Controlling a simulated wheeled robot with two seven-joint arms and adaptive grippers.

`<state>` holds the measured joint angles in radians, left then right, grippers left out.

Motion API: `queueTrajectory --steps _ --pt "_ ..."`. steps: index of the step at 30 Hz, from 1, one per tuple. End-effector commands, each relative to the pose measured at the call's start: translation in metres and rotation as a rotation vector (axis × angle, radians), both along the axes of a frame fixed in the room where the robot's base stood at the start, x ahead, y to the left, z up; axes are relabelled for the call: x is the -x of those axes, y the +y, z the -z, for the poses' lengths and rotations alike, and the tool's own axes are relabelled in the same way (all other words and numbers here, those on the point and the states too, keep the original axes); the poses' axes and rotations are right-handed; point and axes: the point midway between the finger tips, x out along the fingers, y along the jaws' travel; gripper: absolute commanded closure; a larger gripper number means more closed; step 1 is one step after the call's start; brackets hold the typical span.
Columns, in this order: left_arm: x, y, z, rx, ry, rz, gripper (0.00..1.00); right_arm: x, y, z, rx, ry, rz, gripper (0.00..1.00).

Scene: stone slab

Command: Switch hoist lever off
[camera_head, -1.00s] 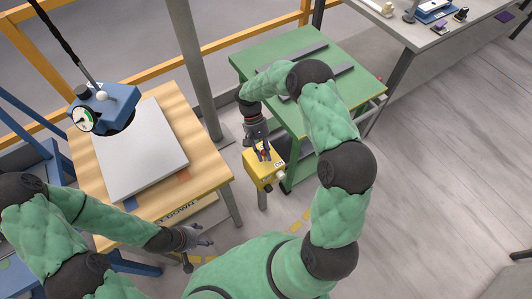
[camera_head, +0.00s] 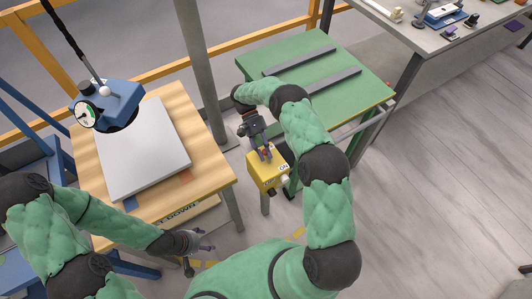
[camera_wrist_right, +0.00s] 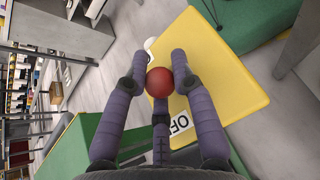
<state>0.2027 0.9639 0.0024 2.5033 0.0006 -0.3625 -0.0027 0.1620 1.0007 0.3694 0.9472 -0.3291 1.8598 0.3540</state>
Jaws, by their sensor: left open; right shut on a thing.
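A yellow switch box (camera_head: 268,178) stands on a post between the wooden table and the green table, with an ON label (camera_head: 284,167) on its near right side. The lever's red ball knob (camera_wrist_right: 159,82) sits between the fingers of my right gripper (camera_head: 266,153); the lever stem is hidden. In the right wrist view my right gripper (camera_wrist_right: 160,75) is shut on the knob, with the OFF label (camera_wrist_right: 180,124) on the yellow face (camera_wrist_right: 225,75) close by. My left gripper (camera_head: 203,240) is open and empty, low in front of the wooden table.
A grey stone slab (camera_head: 145,150) lies on the wooden table (camera_head: 205,150). A blue hoist device with a gauge (camera_head: 108,105) hangs over its corner. The green table (camera_head: 350,65) stands behind my right arm. Floor (camera_head: 440,180) on the right is clear.

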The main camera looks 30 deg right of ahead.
Motion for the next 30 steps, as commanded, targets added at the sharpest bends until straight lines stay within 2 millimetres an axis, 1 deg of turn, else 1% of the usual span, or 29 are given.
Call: queueTrajectory --steps 11,12,13,14,25,29,30 --pt "0.000 0.000 0.000 0.000 0.000 0.000 0.33 -0.001 0.000 0.001 0.000 -0.001 0.001 1.00" --pt "0.000 0.000 0.000 0.000 0.000 0.000 0.33 -0.001 0.000 0.001 0.000 -0.001 0.001 0.63" --pt "0.000 0.000 0.000 0.000 0.000 0.000 0.33 -0.001 0.000 0.001 0.000 -0.001 0.001 0.55" --pt "0.000 0.000 0.000 0.000 0.000 0.000 0.33 -0.001 0.000 0.001 0.000 -0.001 0.001 0.50" --pt "0.000 0.000 0.000 0.000 0.000 0.000 0.33 0.000 0.000 -0.002 0.000 0.000 0.000 0.50" --pt "0.000 0.000 0.000 0.000 0.000 0.000 0.33 -0.001 0.000 -0.016 0.000 -0.002 0.000 0.50" --pt "0.000 0.000 0.000 0.000 0.000 0.000 0.33 -0.001 0.000 -0.022 0.000 -0.003 -0.001 0.50"
